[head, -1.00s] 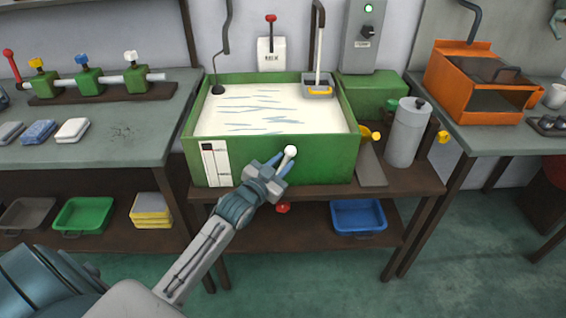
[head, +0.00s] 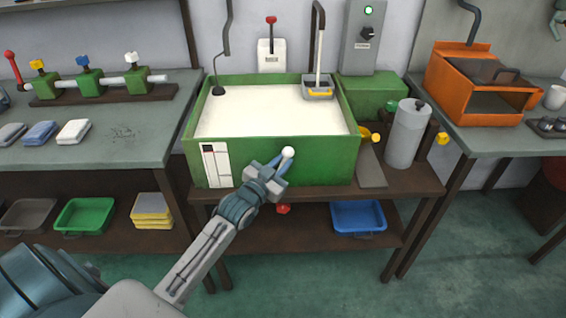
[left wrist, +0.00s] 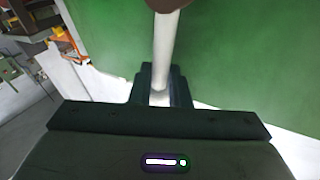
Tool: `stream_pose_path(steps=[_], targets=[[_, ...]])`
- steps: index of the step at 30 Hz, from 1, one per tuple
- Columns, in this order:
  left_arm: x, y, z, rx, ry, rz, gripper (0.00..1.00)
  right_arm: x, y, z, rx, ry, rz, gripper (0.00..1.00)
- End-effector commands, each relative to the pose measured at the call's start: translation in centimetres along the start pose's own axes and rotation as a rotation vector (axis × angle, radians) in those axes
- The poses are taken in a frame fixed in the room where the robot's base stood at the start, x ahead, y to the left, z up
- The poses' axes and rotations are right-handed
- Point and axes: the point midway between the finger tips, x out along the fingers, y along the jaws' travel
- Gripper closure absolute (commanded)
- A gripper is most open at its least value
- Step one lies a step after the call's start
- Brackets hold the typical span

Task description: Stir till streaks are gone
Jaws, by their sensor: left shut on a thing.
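The green tank (head: 270,160) stands on the middle bench, holding pale cream liquid (head: 270,112) with an even surface and no streaks showing. In the left wrist view the pale rod (left wrist: 164,50) runs up from between the fingers to a brownish part at the top edge. What the handle joins to is hidden. My right gripper is not in view.
A grey skimmer-like tool (head: 318,88) hangs at the tank's back right corner. A grey cylinder (head: 406,135) and a yellow knob (head: 376,137) are right of the tank. A control box (head: 362,55) with a green light stands behind. Blue tray (head: 358,217) sits on the shelf below.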

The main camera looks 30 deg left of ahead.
Motion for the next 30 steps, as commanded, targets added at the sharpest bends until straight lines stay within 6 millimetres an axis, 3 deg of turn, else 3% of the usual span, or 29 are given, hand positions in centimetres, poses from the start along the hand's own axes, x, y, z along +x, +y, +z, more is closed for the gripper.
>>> stream_pose_path(steps=[8, 9, 11, 22, 30], targets=[[-0.1, -0.1, 0.1, -0.011, 0.006, -0.002, 1.0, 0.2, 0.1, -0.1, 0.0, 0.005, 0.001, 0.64], [-0.1, -0.1, 0.1, -0.011, 0.006, -0.002, 0.82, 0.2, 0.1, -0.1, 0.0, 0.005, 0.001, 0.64], [-0.1, -0.1, 0.1, -0.011, 0.006, -0.002, 0.75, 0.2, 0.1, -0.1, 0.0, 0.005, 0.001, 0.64], [-0.6, -0.1, 0.1, -0.011, 0.006, -0.002, 0.75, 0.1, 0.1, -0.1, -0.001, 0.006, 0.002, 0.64], [-4.8, 0.0, 0.1, -0.006, 0.004, 0.0, 0.75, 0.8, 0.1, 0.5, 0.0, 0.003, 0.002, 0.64]])
